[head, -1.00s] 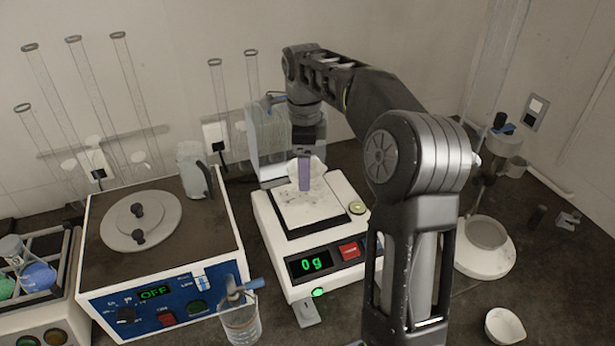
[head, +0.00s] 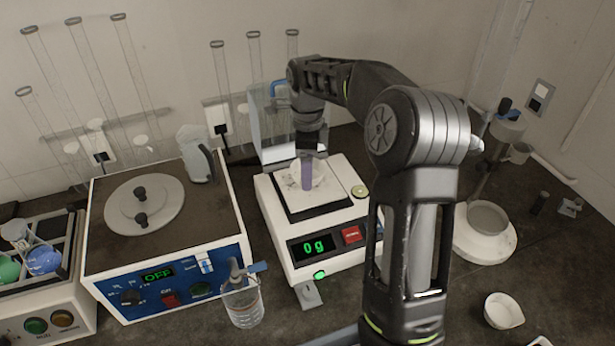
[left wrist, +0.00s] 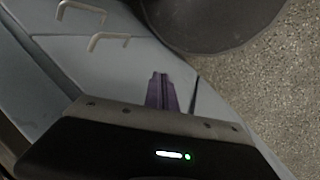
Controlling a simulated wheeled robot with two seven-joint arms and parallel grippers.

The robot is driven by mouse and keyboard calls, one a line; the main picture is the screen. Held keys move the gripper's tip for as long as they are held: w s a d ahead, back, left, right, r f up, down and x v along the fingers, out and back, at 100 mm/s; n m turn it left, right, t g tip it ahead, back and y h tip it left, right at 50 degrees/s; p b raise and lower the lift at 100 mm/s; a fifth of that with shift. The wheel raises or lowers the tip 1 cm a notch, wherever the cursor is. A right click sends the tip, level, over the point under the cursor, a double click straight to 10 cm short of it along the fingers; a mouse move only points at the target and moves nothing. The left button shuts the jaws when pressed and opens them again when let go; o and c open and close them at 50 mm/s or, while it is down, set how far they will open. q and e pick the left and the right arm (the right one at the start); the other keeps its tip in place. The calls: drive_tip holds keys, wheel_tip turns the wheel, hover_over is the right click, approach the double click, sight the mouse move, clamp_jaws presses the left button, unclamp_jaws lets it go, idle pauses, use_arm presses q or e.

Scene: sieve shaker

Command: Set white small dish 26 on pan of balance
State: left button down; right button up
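A white small dish (head: 318,171) is over the pan of the balance (head: 310,198). Whether the dish touches the pan is hard to tell; the display reads 0 g. No number on the dish can be read. My left gripper (left wrist: 157,92) shows only in the left wrist view, its purple fingers together and empty, away from the balance.
Another white dish (head: 503,310) sits on the bench at lower right. A hotplate-like box (head: 165,235) reading OFF stands left of the balance, with a glass beaker (head: 243,305) at its front corner. A stand with a round white base (head: 485,235) is at right.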

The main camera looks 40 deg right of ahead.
drive_tip(key=shift+f+p, duration=0.3)
drive_tip(key=shift+f, duration=1.5)
drive_tip(key=shift+f, duration=0.2)
drive_tip(key=o, duration=1.3)
drive_tip(key=shift+o, duration=0.2)
drive_tip(key=shift+r, duration=0.1)
wheel_tip(320, 180, up, 12)
drive_tip(key=shift+r, duration=0.1)
